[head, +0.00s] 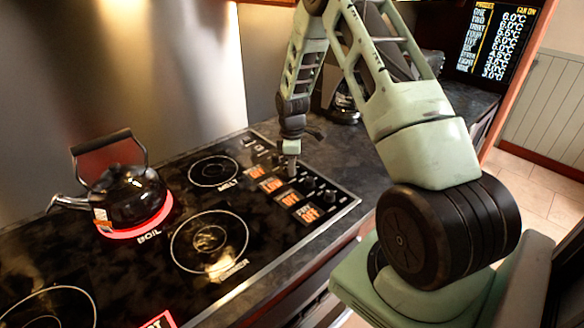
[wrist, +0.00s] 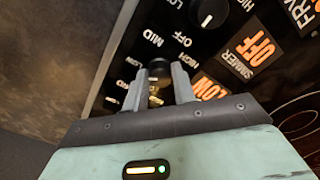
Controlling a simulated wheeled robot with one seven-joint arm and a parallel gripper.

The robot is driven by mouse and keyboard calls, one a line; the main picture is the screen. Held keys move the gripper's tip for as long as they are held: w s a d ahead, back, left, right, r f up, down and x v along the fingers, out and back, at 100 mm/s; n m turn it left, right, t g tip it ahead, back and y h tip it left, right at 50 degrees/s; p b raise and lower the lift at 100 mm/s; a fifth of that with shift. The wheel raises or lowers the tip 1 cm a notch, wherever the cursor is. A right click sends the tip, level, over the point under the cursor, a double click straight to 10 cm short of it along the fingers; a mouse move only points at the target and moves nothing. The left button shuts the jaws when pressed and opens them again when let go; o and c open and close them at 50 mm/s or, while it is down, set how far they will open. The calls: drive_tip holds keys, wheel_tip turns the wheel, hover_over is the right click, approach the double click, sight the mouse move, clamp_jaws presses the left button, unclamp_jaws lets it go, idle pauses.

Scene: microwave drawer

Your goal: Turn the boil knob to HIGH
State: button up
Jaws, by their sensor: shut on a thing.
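My gripper (wrist: 158,82) is shut on a small black knob (wrist: 159,66) on the stove's control panel, one finger on each side. The labels OFF, HIGH, MID and LOW surround knobs in the wrist view. The held knob's pointer direction is not clear. An orange display beside it reads LOW (wrist: 210,88). In the head view, my gripper (head: 291,168) reaches down onto the panel (head: 322,225) and hides the held knob. The burner marked BOIL (head: 165,214) glows red under a black kettle (head: 128,197).
A neighbouring knob (wrist: 208,12) has a SIMMER display reading OFF (wrist: 259,50). More knobs, including one at the panel's right side (head: 330,195), stand close by. The MELT burner (head: 215,171) and the front burner (head: 209,245) are dark and bare. A temperature screen (head: 495,40) hangs at the upper right.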

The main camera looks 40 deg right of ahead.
drive_tip(key=m+b, duration=0.1)
drive_tip(key=m, duration=0.3)
drive_tip(key=shift+m, duration=0.3)
drive_tip(key=m+b, duration=0.1)
drive_tip(key=m, duration=0.2)
drive_tip(key=shift+m, duration=0.3)
drive_tip(key=m, duration=0.4)
drive_tip(key=shift+b, duration=0.3)
drive_tip(key=m, duration=0.4)
drive_tip(key=shift+r, duration=0.1)
drive_tip(key=m, duration=0.3)
drive_tip(key=shift+m, duration=0.4)
drive_tip(key=m, duration=0.3)
drive_tip(key=shift+m+p, duration=0.3)
drive_tip(key=shift+p, duration=0.1)
drive_tip(key=m+p, duration=0.1)
drive_tip(key=m, duration=0.5)
drive_tip(key=shift+w+m+p, duration=0.1)
drive_tip(key=shift+m+p, duration=0.2)
drive_tip(key=shift+p, duration=0.05)
